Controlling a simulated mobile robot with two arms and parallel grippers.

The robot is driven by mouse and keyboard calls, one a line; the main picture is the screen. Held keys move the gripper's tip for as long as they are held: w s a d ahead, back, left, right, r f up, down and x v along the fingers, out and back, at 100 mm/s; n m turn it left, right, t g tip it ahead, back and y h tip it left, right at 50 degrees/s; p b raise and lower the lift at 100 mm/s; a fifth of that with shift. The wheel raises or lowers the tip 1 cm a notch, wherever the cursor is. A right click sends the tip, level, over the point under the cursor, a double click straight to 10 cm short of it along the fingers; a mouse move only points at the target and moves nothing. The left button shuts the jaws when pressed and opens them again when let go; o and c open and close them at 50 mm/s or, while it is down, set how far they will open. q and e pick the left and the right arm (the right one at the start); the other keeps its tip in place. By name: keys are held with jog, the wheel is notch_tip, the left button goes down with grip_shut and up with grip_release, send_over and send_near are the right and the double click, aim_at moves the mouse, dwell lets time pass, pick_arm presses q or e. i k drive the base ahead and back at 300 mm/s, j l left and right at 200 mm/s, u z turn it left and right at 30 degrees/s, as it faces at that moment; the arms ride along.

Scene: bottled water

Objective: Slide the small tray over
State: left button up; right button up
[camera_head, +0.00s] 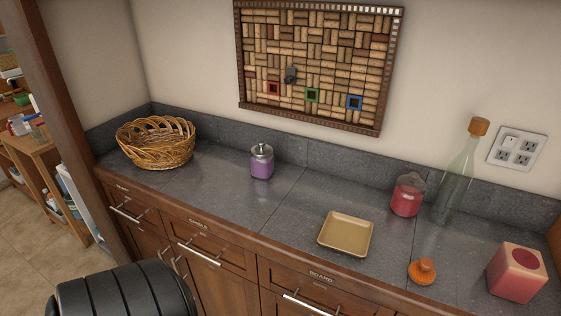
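The small tray (346,234) is square, shallow and tan. It lies flat and looks empty on the grey tiled counter (215,195), close to the front edge right of the middle. Neither of my grippers shows in the head view, so I cannot see whether they are open or shut.
A wicker basket (156,142) and a purple jar (262,162) stand to the left. A red jar (406,196), a green glass bottle (457,178), an orange lid-like object (422,271) and a pink box (516,273) are to the right. Bare counter lies left of the tray.

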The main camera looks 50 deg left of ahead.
aim_at(346, 234)
jog(key=u, duration=1.05)
